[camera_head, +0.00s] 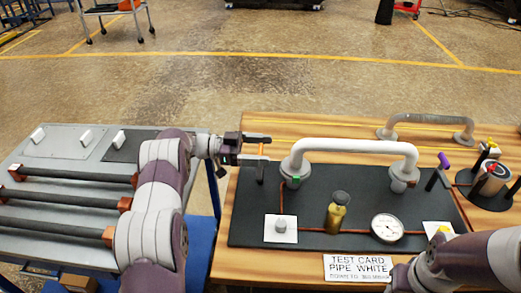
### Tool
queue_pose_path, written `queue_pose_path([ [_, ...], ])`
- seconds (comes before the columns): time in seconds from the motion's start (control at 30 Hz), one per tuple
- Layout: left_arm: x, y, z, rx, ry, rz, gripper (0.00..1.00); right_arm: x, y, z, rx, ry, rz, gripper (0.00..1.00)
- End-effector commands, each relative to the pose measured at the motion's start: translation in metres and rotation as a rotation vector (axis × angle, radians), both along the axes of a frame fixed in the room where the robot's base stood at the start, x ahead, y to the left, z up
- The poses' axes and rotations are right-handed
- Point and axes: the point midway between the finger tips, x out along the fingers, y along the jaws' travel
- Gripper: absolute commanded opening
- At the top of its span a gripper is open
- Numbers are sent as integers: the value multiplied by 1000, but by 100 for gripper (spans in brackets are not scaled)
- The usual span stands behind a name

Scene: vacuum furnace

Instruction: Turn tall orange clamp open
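The tall orange clamp (261,150) stands at the left end of the white pipe (340,145), on the dark mat. Only a small orange part of its handle shows beside my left gripper, above a dark upright. My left gripper (260,148) reaches in from the left at the clamp's height. Its two dark fingers are apart, one beyond and one nearer, with the orange part between them in the picture. I cannot tell whether they touch it. My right arm (455,262) comes in at the lower right; its gripper does not show.
A purple-handled clamp (443,162) stands at the pipe's right end. A gauge (387,228), a brass valve (337,213) and a test card (358,268) are in front. A grey pipe (425,118) lies behind. A grey bench with dark bars (70,200) is at left.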

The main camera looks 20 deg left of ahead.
Motion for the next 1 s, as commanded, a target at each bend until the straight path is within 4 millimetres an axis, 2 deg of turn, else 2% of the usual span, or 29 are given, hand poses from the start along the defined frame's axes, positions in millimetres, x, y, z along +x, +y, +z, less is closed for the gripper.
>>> queue_pose_path([
  [0.27,0,0,-1,1,1,1,89,0,0,0,0,0,0,43],
  [0.37,-1,7,-2,1,1,2,89,0,0,-2,0,0,0,43],
  [0.47,-5,27,-3,2,-1,4,89,0,0,-6,0,0,0,43],
  [0.7,-19,91,-4,1,-1,5,89,0,0,-16,0,0,0,43],
  [0.83,-24,113,-3,2,-1,2,89,0,0,-19,0,0,0,43],
  [1.0,-27,124,-1,2,0,1,89,0,0,-19,0,0,0,43],
])
